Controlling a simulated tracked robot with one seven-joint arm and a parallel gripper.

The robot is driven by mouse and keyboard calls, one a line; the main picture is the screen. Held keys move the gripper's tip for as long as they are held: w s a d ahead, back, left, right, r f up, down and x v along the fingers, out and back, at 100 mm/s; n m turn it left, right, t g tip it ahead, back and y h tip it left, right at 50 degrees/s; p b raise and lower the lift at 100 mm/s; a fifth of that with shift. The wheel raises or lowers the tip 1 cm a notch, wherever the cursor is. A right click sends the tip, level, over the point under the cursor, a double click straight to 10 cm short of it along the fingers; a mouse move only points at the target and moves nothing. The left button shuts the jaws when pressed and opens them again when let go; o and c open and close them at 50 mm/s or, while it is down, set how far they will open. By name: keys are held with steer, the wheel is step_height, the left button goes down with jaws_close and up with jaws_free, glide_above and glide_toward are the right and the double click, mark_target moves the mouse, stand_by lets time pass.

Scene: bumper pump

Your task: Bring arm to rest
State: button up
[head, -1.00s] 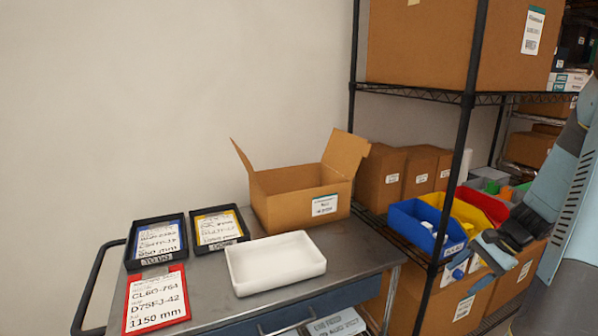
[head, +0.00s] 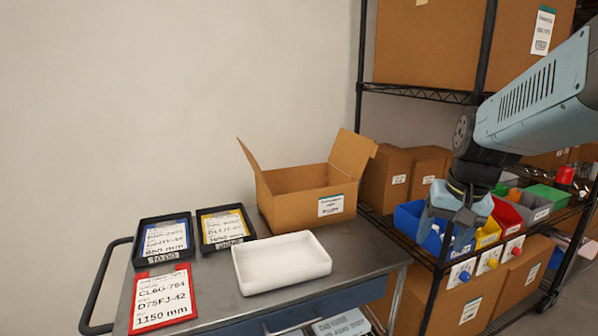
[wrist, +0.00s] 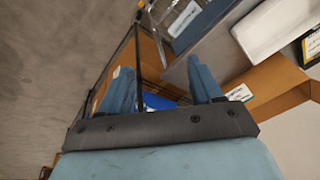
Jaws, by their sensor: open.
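My gripper (head: 447,232) hangs at the end of my arm on the right of the head view, pointing down in front of the blue bin (head: 411,219) on the shelf. In the wrist view its two blue fingers (wrist: 163,92) stand well apart. I see nothing between them. My gripper is open and empty, to the right of the cart and apart from the things on it.
The cart (head: 352,262) holds a white tray (head: 282,264), an open cardboard box (head: 307,196) and black trays with cards (head: 164,240). A wire shelf post (head: 432,290) stands near my gripper. Colored bins and boxes fill the shelf. The wall side above the cart is clear.

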steer(key=s+a+r+n+t, duration=0.2)
steer(key=s+a+r+n, duration=0.1)
steer(key=s+r, duration=0.2)
steer(key=shift+s+a+n+t+h, duration=0.3)
steer(key=shift+s+t, duration=0.1)
steer(key=shift+s, duration=0.45)
steer(key=shift+r, duration=0.1)
steer(key=shift+c, duration=0.3)
stand_by(0.7)
